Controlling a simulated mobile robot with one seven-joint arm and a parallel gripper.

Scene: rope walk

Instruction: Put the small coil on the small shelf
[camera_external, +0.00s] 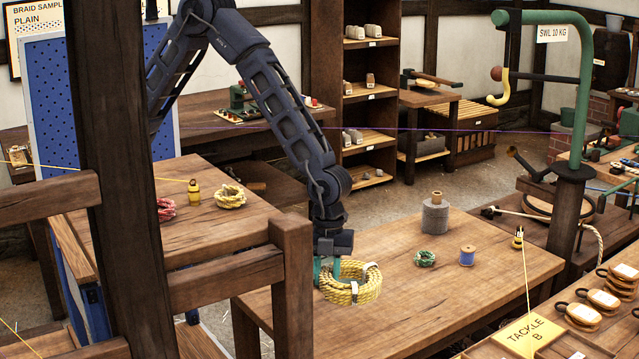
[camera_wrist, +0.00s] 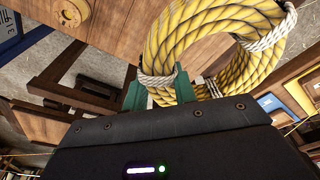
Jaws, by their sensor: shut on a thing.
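A yellow rope coil with white ties (camera_external: 352,291) is held at its rim by my gripper (camera_external: 328,268), above or at the left edge of the wooden table; I cannot tell whether it touches. In the wrist view the coil (camera_wrist: 190,30) fills the top, and the green fingers of my gripper (camera_wrist: 160,92) are shut on its rim. A smaller green coil (camera_external: 425,258) lies on the same table. A smaller yellow coil (camera_external: 229,196) and a red coil (camera_external: 165,209) lie on the left table. I cannot tell which shelf is the small one; a shelf unit (camera_external: 368,96) stands at the back.
The wooden table (camera_external: 430,300) also holds a grey spool (camera_external: 435,218) and a blue spool (camera_external: 467,256). Its front is clear. A dark post (camera_external: 120,180) and a wooden rail (camera_external: 225,280) stand in front at left. A green crane post (camera_external: 580,90) stands at right.

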